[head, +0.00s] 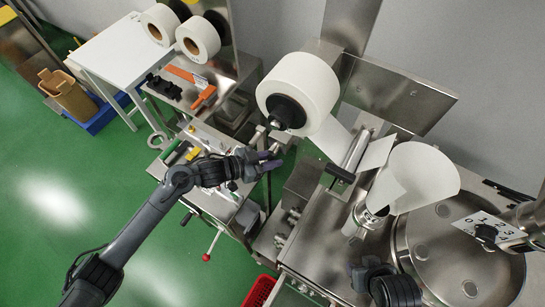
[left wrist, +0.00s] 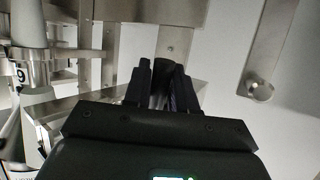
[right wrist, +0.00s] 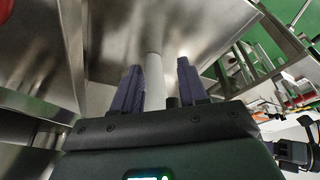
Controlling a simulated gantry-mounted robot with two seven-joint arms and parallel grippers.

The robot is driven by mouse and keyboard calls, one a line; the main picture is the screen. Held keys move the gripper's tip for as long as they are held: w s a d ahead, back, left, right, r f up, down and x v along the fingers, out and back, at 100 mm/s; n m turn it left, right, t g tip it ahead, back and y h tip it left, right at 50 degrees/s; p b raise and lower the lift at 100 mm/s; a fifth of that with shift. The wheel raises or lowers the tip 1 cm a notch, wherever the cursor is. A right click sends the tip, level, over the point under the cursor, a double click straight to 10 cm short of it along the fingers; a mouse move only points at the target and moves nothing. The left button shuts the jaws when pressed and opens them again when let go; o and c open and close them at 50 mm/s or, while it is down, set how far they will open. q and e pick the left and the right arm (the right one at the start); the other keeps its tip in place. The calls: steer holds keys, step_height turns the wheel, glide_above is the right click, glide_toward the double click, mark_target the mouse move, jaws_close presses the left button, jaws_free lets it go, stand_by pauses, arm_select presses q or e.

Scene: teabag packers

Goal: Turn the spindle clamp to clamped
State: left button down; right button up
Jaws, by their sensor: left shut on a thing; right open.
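A large white roll (head: 312,82) sits on the spindle, with the black spindle clamp (head: 287,112) at its near face. My left gripper (head: 274,160) is just below the clamp in the head view. Its fingers are shut on a dark piece (left wrist: 160,86) that shows between them in the left wrist view. The fingers hide much of this piece, so I cannot tell which way the clamp is turned. My right gripper (right wrist: 158,84) is open in the right wrist view, with a pale grey cylinder beyond its fingers.
A white paper cone (head: 420,172) and a round steel turntable (head: 455,250) stand to the right. Two spare rolls (head: 198,38) hang at the upper left. A red crate (head: 259,291) is low in the middle. Green floor (head: 60,170) is clear at left.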

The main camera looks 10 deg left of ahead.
stand_by(0.3)
arm_select(q)
steer(key=c, duration=1)
jaws_free()
steer(key=b+v, duration=0.1)
steer(key=v, duration=0.9)
steer(key=shift+s+a+r, duration=0.15)
steer(key=shift+s+a, duration=0.05)
steer(key=shift+a, duration=0.1)
